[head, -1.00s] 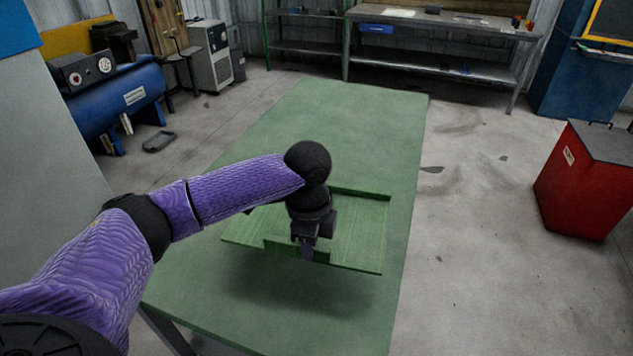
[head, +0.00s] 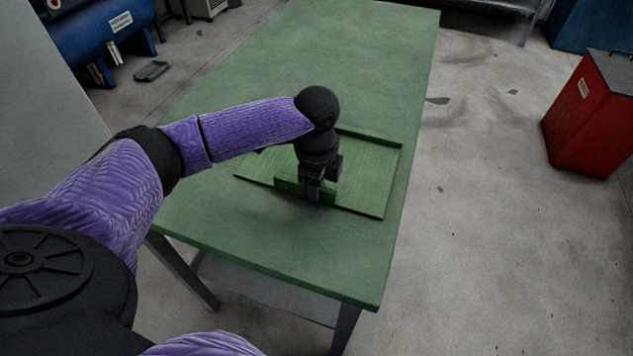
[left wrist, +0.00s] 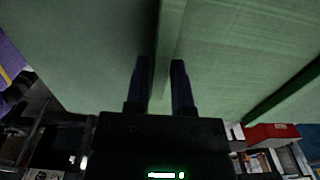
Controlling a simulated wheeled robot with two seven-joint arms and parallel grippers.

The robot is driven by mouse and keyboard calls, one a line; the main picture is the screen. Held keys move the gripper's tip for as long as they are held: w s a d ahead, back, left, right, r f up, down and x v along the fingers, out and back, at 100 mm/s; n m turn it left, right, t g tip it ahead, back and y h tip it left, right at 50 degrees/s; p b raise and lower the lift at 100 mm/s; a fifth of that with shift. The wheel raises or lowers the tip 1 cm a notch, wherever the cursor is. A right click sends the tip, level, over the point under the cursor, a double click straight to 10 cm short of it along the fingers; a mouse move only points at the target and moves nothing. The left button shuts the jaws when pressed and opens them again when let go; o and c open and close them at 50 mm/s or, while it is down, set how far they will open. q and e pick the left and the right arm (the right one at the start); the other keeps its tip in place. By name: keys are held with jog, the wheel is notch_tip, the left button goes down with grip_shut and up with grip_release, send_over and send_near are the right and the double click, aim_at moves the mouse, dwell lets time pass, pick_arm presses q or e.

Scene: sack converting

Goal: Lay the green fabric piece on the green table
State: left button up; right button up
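The green fabric piece (head: 366,178) looks like a flat, stiff panel with a raised strip along its far edge and a short upright lip at its near edge. It is level over the middle of the green table (head: 330,255), very low; I cannot tell whether it fully touches the top. My left gripper (head: 314,196) points down at the near lip. The arm hides part of the piece. My right gripper is not in view.
The table top around the piece is bare, with much free room at the far end. A red bin (head: 595,120) stands on the floor to the right. A blue tank (head: 110,35) is at the far left.

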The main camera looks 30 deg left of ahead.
pick_arm(q)
jog(key=shift+o, duration=1.2)
notch_tip(320, 180, up, 12)
jog(key=p, duration=0.5)
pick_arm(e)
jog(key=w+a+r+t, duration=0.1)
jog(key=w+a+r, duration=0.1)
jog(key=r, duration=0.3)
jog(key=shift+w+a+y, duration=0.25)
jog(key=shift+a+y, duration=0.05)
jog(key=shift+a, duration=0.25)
pick_arm(q)
jog(key=shift+r, duration=0.1)
